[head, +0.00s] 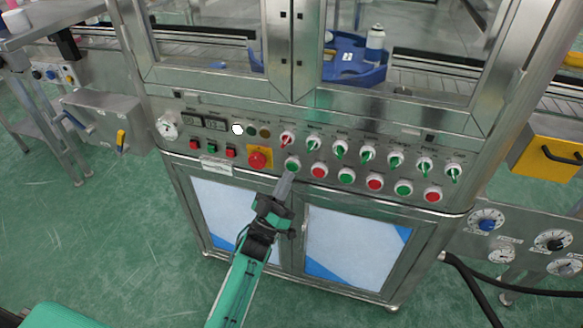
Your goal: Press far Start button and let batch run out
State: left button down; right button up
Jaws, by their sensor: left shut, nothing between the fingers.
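The steel control panel (215,150) of the machine carries a row of alternating green and red round buttons. The leftmost green button (292,163) is at the left end of the row, with a red button (319,170) beside it. Another green button (346,175) and the rightmost green button (403,187) follow to the right. My left gripper (287,180) is shut and empty, its tips pointing up just below the leftmost green button. I cannot tell whether they touch it. The button labels are too small to read. My right gripper is not in view.
A red emergency stop (258,158) on a yellow plate sits just left of the gripper. Selector knobs (340,148) line the panel above the buttons. A white lamp (238,129) is lit. Behind the glass, a white can (375,44) stands at a blue rotary holder (345,72).

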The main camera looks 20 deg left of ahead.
pick_arm(q)
jog(key=shift+w, duration=0.15)
jog(key=shift+w, duration=0.25)
